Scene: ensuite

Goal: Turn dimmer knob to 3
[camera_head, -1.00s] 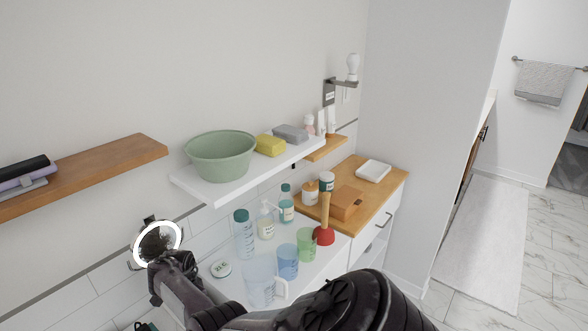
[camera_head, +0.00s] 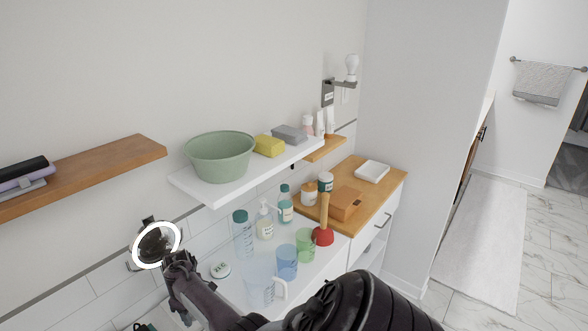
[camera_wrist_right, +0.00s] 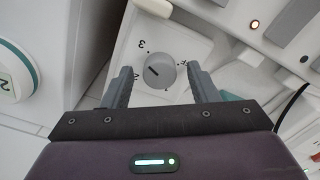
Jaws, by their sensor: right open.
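The grey dimmer knob (camera_wrist_right: 160,71) sits on a white plate in the right wrist view. Digits are printed around it, with a 3 (camera_wrist_right: 142,45) at its upper left, and a short dark mark shows on its face. The mark does not clearly point at the 3. My right gripper (camera_wrist_right: 160,77) is open, with one finger on each side of the knob. Whether the fingers touch it cannot be told. In the head view my right gripper (camera_head: 176,264) is beside the round mirror and the knob cannot be made out. My left gripper is not in view.
The ring-lit round mirror (camera_head: 136,244) is close to my right gripper. A clear jug (camera_head: 259,284), blue cup (camera_head: 286,262) and bottles stand on the white counter nearby. A white shelf (camera_head: 205,195) with a green basin (camera_head: 220,157) hangs above.

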